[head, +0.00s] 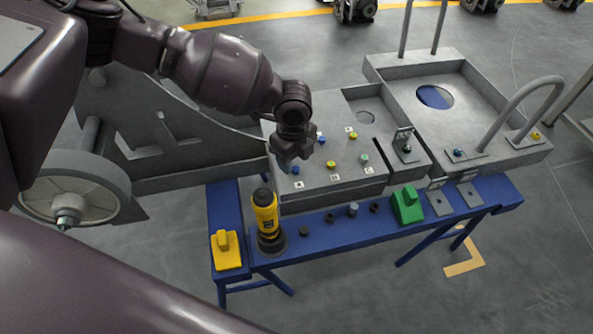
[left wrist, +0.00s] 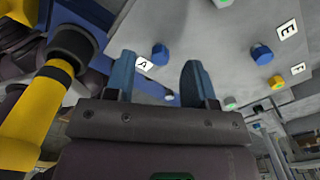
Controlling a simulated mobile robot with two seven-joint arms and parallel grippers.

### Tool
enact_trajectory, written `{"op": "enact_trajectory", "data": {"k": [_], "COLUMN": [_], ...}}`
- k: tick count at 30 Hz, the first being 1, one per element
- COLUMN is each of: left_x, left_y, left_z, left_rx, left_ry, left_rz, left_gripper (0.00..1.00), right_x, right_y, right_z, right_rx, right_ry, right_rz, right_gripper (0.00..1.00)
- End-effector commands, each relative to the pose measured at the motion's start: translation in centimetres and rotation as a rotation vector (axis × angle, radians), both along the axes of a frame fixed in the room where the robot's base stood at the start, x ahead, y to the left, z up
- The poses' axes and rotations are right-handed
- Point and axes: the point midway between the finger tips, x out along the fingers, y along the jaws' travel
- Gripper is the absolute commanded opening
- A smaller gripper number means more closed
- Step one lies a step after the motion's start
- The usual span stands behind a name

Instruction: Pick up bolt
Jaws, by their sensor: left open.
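Several coloured bolts stand on a grey chassis plate. A blue bolt (head: 295,170) stands by a white label A, just below my left gripper (head: 291,155) in the head view. A yellow bolt (head: 331,165), a green bolt (head: 365,158), another yellow bolt (head: 353,135) and another blue bolt (head: 320,138) stand to the right. In the left wrist view, the blue bolt by label A (left wrist: 160,54) shows between the two spread fingers of my left gripper (left wrist: 158,72). The gripper is open and empty; whether it touches the bolt cannot be told. My right gripper is not in view.
A yellow and black power tool (head: 266,215) stands upright on the blue bench (head: 330,229), close to my left gripper. A yellow block (head: 227,250), a green block (head: 407,205) and small dark parts (head: 329,218) also sit there. A bent grey handle (head: 522,100) rises at right.

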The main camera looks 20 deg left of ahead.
Motion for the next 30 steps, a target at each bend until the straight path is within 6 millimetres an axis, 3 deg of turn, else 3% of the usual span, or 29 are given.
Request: {"op": "enact_trajectory", "data": {"k": [1, 6, 14, 23, 30], "left_x": [-0.1, 0.0, 0.0, 0.0, 0.0], "left_y": [-0.2, -0.1, -0.1, -0.1, -0.1], "left_z": [-1.4, -3.3, -3.2, -3.2, -3.2], "left_rx": [0.001, 0.001, 0.0, 0.001, 0.0], "left_ry": [0.009, 0.005, 0.001, 0.002, 0.001], "left_rz": [-0.003, 0.001, 0.001, 0.001, 0.001], "left_gripper": [0.5, 0.5, 0.48, 0.03, 0.03], "right_x": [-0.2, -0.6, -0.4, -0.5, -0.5], "right_y": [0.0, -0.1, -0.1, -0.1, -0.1], "right_z": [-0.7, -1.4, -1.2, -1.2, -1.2], "right_rx": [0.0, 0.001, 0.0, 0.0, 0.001], "right_ry": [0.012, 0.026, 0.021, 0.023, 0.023], "right_rz": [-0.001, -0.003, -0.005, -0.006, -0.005], "right_gripper": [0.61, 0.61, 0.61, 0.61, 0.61]}}
